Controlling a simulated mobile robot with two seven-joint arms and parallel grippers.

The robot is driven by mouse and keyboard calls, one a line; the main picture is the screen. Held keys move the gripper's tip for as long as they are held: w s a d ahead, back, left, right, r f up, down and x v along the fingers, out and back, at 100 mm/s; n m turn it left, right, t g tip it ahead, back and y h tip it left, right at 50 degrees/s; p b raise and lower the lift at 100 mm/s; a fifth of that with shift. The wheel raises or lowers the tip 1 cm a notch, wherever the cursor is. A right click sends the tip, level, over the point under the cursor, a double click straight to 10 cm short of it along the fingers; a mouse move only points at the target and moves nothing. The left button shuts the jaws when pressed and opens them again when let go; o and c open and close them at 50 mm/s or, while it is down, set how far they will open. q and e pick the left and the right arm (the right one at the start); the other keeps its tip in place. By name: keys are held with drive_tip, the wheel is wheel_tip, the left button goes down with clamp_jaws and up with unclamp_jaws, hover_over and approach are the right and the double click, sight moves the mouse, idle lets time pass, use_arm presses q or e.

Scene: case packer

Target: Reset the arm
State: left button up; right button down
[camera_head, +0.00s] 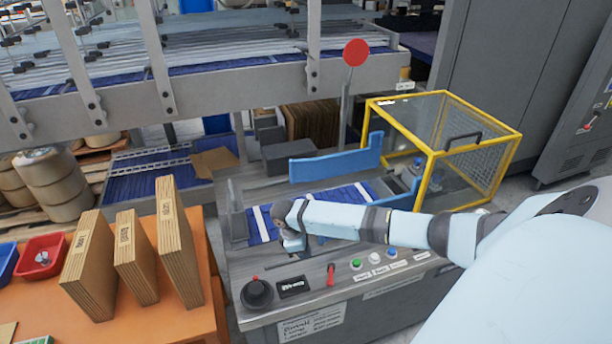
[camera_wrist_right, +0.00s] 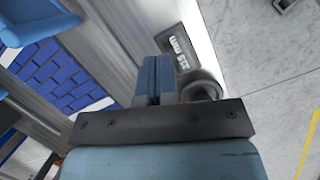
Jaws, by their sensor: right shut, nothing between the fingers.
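My right arm reaches in from the right in the head view. Its right gripper (camera_head: 296,245) hangs over the grey control console (camera_head: 345,300), by the blue belt. In the right wrist view its two blue fingers (camera_wrist_right: 157,78) are together with nothing between them. Beyond the fingers are a black knob (camera_wrist_right: 202,85) and a small display (camera_wrist_right: 178,52). In the head view the black knob (camera_head: 257,293) and display (camera_head: 292,286) stand nearer the console's front edge than the gripper. My left gripper is not in view.
A red lever (camera_head: 331,274) and green, white and blue buttons line the console. A yellow-framed mesh cage (camera_head: 445,140) and blue guide plates (camera_head: 335,160) stand behind. Flat brown cartons (camera_head: 130,250) stand on an orange table (camera_head: 150,325) at left, beside a red bin (camera_head: 41,257).

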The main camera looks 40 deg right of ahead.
drive_tip(key=shift+s+d, duration=0.1)
idle(0.4)
drive_tip(key=s+a+f+m+t+y, duration=0.1)
drive_tip(key=s+a+f+t+y, duration=0.25)
drive_tip(key=a, duration=0.65)
drive_tip(key=s+a+f+t+y, duration=0.15)
drive_tip(key=s+a+f, duration=0.4)
drive_tip(key=a, duration=0.55)
drive_tip(key=s+a+r+m+t, duration=0.4)
drive_tip(key=s+r+t, duration=0.4)
drive_tip(key=s, duration=0.3)
drive_tip(key=shift+r+m, duration=0.4)
drive_tip(key=shift+r, duration=0.05)
